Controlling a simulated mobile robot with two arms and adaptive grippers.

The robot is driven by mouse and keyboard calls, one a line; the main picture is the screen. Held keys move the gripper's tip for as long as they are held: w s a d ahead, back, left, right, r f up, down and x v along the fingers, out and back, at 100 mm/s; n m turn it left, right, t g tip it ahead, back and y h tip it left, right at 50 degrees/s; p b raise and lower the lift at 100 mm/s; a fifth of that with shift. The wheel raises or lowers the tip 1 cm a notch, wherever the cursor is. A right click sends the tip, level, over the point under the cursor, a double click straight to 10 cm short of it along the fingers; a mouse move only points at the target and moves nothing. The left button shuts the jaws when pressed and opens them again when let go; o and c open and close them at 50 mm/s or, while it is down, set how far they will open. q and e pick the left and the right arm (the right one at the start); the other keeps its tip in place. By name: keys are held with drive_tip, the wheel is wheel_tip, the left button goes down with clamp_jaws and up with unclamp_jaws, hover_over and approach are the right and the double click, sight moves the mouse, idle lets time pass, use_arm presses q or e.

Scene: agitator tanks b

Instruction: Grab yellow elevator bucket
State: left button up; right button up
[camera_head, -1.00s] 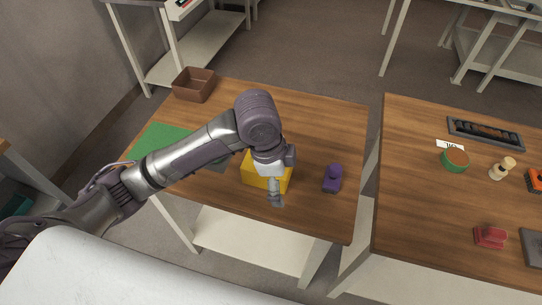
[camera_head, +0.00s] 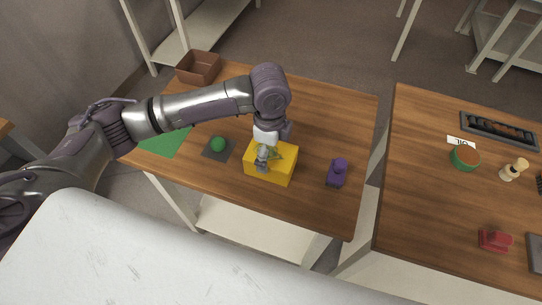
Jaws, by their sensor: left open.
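The yellow elevator bucket (camera_head: 280,170) is a box-shaped container on the left wooden table, near its front edge. A little green shows inside it. My left gripper (camera_head: 262,162) points down over the left part of the bucket, and its fingers cover part of the bucket's top. The jaws are open, and I cannot tell whether they touch the bucket. My right gripper is out of view.
A purple object (camera_head: 337,172) stands right of the bucket. A green ball-like thing on a dark plate (camera_head: 217,147), a green mat (camera_head: 166,138) and a brown tray (camera_head: 199,68) lie left. A gap separates the right table (camera_head: 430,190), which holds several small items.

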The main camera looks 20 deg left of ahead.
use_arm(q)
wheel_tip(320, 180, down, 5)
drive_tip(key=shift+d+p, duration=0.1)
drive_tip(key=shift+p, duration=0.4)
drive_tip(key=shift+s, duration=0.1)
drive_tip(key=c, duration=1.1)
drive_tip(key=shift+o, duration=0.2)
